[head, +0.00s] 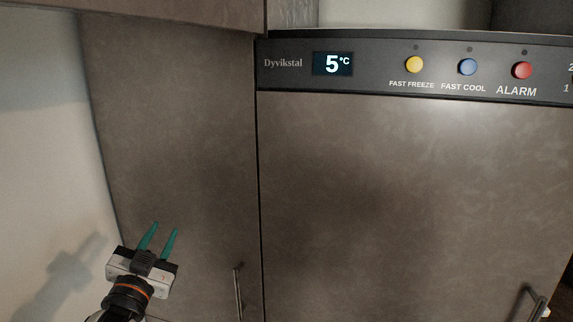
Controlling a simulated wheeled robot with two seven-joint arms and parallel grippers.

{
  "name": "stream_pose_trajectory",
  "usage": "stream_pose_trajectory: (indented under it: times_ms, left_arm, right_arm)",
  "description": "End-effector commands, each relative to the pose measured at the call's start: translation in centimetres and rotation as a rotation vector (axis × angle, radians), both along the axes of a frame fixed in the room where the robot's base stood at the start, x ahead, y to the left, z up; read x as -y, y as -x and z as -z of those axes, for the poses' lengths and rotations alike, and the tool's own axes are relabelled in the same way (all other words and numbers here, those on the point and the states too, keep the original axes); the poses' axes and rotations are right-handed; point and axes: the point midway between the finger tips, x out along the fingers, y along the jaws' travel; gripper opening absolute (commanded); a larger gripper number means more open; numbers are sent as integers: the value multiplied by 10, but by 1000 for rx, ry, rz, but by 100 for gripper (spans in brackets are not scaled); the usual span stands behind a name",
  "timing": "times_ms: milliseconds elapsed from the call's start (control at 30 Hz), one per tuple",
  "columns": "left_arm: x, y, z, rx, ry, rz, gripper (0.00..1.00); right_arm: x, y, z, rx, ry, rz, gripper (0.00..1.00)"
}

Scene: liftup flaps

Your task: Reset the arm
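My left gripper (159,236) is at the lower left of the head view, in front of a brown cabinet panel. Its two teal fingers point up and stand apart with a gap between them. Nothing is between them. My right gripper cannot be made out in this view.
A brown fridge door (410,190) fills the right, under a dark control panel (285,78) reading 5°C. A tall brown cabinet front (180,130) stands left of it, with a vertical handle (238,292). Another handle (526,303) is at the lower right. A pale wall (40,150) is at far left.

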Motion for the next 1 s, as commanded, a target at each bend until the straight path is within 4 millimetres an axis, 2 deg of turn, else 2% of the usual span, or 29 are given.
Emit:
stream_pose_trajectory:
  times_ms: [33, 100, 167, 200, 300, 400, 600, 900, 1000]
  left_arm:
    - [4, 12, 40, -122, 25, -12, 30]
    - [8, 32, 90, -291, 53, -35, 30]
    - [11, 54, 130, -433, 75, -54, 30]
    - [13, 71, 155, -530, 88, -65, 30]
    - [19, 119, 211, -761, 118, -93, 30]
    - [24, 166, 249, -952, 136, -116, 30]
    - [31, 241, 291, -1222, 157, -145, 30]
    - [40, 335, 316, -1531, 174, -174, 30]
    - [41, 326, 347, -1542, 170, -176, 30]
  right_arm:
    - [0, 0, 0, 0, 0, 0, 0]
    - [0, 0, 0, 0, 0, 0, 0]
    - [0, 0, 0, 0, 0, 0, 0]
    - [0, 0, 0, 0, 0, 0, 0]
    - [0, 1, 0, 0, -1, 0, 0]
    - [-1, 1, 0, 0, -1, 0, 0]
    - [-1, 1, 0, -1, -2, 0, 0]
    - [-3, 1, 0, -1, -4, 0, 0]
    - [-3, 1, 5, -1, -4, 0, 0]
